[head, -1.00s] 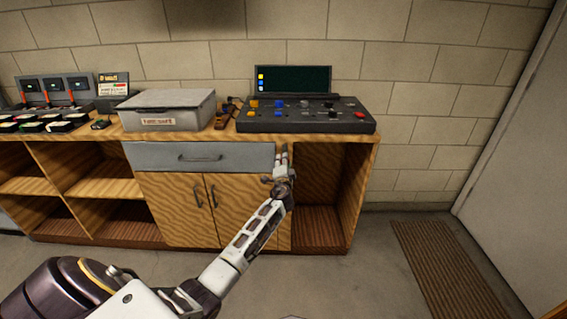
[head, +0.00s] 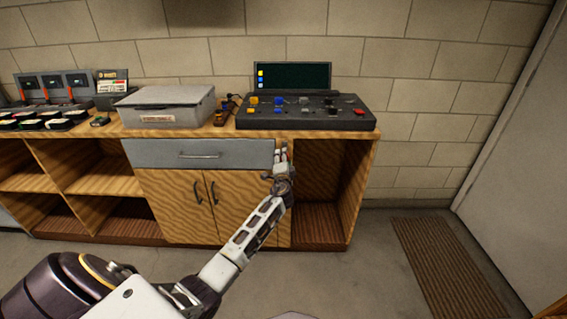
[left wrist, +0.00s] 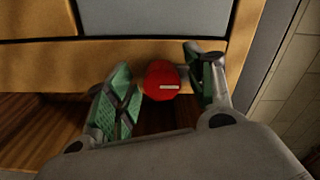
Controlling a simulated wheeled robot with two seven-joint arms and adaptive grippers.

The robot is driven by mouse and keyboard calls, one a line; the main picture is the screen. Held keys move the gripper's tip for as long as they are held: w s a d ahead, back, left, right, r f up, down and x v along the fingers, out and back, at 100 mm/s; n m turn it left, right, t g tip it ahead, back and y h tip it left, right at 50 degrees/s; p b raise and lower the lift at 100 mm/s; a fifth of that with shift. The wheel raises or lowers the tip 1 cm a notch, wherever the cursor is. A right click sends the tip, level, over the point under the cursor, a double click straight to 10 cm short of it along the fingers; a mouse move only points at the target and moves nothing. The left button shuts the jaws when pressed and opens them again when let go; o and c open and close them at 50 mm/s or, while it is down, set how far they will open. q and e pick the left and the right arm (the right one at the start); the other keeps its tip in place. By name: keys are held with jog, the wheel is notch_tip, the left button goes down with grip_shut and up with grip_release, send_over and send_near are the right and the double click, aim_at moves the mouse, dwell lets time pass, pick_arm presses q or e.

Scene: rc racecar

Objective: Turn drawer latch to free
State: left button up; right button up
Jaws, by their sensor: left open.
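The latch is a red round knob (left wrist: 162,80) with a short pale mark lying about level across its face in the left wrist view. It sits on a wooden strip of the cabinet. My left gripper (head: 280,148) is at the right end of the grey drawer (head: 150,154), and the drawer looks closed. In the left wrist view its two green-padded fingers are open, one on each side of the knob, with gaps showing. Contact cannot be told. In the head view my gripper hides the knob. My right gripper is not in view.
A control console (head: 305,117) with a screen (head: 292,77) and a grey lidded box (head: 166,108) stand on the bench top above. Cabinet doors (head: 183,205) lie below the drawer. An open compartment (head: 318,225) is right of my gripper. A brown mat (head: 450,265) lies on the floor.

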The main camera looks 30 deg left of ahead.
pick_arm(q)
jog(key=shift+s+d, duration=0.1)
jog(key=shift+s, duration=0.05)
jog(key=v, duration=1.1)
jog(key=shift+s+d, duration=0.25)
jog(key=shift+f, duration=0.1)
dwell(0.6)
